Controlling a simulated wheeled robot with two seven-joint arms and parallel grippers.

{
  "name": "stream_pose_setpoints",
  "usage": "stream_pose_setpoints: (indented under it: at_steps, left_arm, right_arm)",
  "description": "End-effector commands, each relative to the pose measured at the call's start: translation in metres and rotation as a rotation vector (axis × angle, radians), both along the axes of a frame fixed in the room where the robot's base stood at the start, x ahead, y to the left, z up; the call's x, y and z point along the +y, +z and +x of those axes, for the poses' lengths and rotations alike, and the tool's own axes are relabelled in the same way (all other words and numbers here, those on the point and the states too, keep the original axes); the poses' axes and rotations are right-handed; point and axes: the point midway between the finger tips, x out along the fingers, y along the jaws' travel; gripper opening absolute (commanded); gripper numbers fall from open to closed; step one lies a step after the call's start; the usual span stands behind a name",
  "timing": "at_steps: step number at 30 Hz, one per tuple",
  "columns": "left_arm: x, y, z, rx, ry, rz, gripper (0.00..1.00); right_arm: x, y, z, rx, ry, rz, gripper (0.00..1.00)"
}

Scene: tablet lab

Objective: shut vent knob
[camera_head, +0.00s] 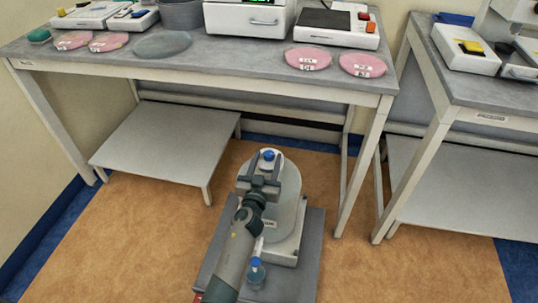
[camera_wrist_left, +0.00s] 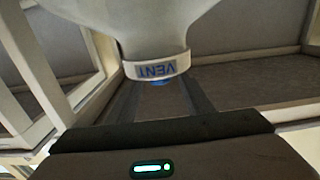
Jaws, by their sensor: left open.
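The vent knob (camera_head: 268,155) is a small blue knob at the top of a pale rounded vessel (camera_head: 290,190) standing on the floor platform. In the left wrist view the blue knob (camera_wrist_left: 161,82) shows beside a white collar labelled VENT (camera_wrist_left: 156,69), which appears upside down. My left gripper (camera_head: 265,168) is open, at the top of the vessel. In the left wrist view its two fingers (camera_wrist_left: 160,92) lie to either side of the knob, with gaps visible. I cannot tell whether either finger touches it. My right gripper is out of view.
The vessel stands on a white base (camera_head: 288,250) on a dark grey platform (camera_head: 308,272). A workbench (camera_head: 240,62) with pink dishes stands behind, with a low grey shelf (camera_head: 165,140) below. Another bench (camera_head: 475,88) is at right.

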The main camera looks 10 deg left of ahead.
Motion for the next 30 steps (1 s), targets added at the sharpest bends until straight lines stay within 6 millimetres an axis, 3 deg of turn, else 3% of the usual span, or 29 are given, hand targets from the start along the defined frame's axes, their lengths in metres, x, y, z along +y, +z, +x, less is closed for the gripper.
stream_pose_setpoints:
  at_steps: [7,19,24,30]
  left_arm:
    - [0.0,0.0,0.024,-0.001,-0.001,0.001,0.46]
    - [0.0,0.0,0.028,0.0,-0.001,0.0,0.46]
    - [0.0,0.0,0.028,0.0,-0.001,0.0,0.06]
    - [0.0,0.0,0.028,0.0,-0.002,0.0,0.05]
  right_arm:
    - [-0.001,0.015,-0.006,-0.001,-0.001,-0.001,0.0]
    - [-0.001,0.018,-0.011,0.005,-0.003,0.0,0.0]
    - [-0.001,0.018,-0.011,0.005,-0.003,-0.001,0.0]
    - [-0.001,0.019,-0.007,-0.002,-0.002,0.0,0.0]
